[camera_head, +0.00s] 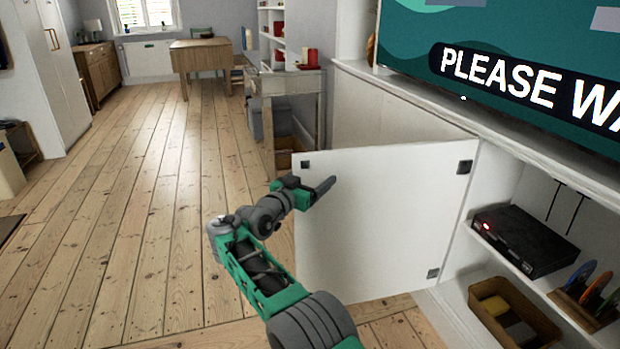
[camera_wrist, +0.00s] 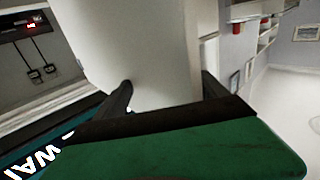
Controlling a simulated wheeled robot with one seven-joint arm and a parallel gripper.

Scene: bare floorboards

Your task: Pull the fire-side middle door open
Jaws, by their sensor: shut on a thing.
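A white cabinet door (camera_head: 375,225) stands swung out wide from the low white unit, with dark hinges at its right edge. The open compartment beside it shows a black box (camera_head: 525,240) on a shelf. My gripper (camera_head: 320,190) is at the door's upper left, by its free edge. In the wrist view the door (camera_wrist: 150,45) runs between the two dark fingers of my gripper (camera_wrist: 168,92), which is shut on it.
A wicker basket (camera_head: 515,312) and colored discs (camera_head: 590,285) are inside the unit. A large screen (camera_head: 520,60) stands on top. A desk (camera_head: 290,85) is behind the door. The floorboards (camera_head: 140,200) to the left are clear.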

